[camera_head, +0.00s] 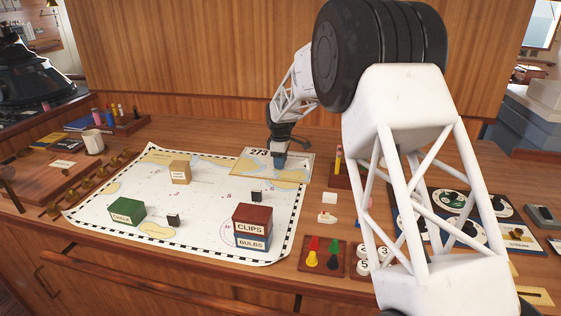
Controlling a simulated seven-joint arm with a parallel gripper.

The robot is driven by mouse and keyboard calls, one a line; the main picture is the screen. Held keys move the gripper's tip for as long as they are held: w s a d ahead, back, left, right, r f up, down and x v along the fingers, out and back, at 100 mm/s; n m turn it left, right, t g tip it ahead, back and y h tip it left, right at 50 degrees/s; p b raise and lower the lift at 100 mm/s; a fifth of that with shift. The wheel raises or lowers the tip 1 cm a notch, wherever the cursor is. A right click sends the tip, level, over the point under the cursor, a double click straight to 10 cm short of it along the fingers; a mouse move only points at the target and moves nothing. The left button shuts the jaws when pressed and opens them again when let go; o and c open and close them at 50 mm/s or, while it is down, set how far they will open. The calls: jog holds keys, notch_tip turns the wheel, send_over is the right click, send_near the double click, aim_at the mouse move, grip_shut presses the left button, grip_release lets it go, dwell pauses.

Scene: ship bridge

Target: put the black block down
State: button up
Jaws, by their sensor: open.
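Two small black blocks sit on the white chart (200,211). One black block (256,197) is right of the chart's middle, behind the red CLIPS box (252,217). The other black block (173,220) is beside the green CHALK box (127,211). My gripper (280,164) points down over the smaller map sheet (294,168) marked 273, behind and to the right of the nearer-right black block and apart from it. Its jaws are open but small in the picture. I cannot make out anything held between them.
The CLIPS box is stacked on the blue BULBS box (251,241). A tan box (180,172) stands at the chart's back. A tray of coloured pieces (323,257) and a white block (330,198) lie to the right. A mug (93,142) stands at left. The chart's middle is clear.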

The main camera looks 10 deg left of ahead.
notch_tip(320, 180, up, 12)
jog(key=shift+r, duration=0.15)
dwell(0.7)
jog(key=shift+d, duration=0.1)
dwell(0.4)
jog(key=s+d+r+m+t, duration=0.1)
jog(key=s+d+r+m, duration=0.45)
jog(key=s+d, duration=0.8)
jog(key=s+d+r+m+t, duration=0.1)
jog(key=s+d+r+m, duration=0.4)
jog(key=s+d, duration=0.85)
jog(key=s+d+f+m, duration=0.2)
jog(key=s+d, duration=0.2)
jog(key=s, duration=0.6)
jog(key=s+d+f+m, duration=0.3)
jog(key=s+d, duration=0.1)
jog(key=s, duration=0.6)
jog(key=s+d+f+m, duration=0.2)
jog(key=s+d, duration=0.2)
jog(key=s, duration=0.7)
jog(key=shift+f+m+t, duration=0.15)
jog(key=shift+m+t, duration=0.15)
jog(key=shift+m, duration=0.05)
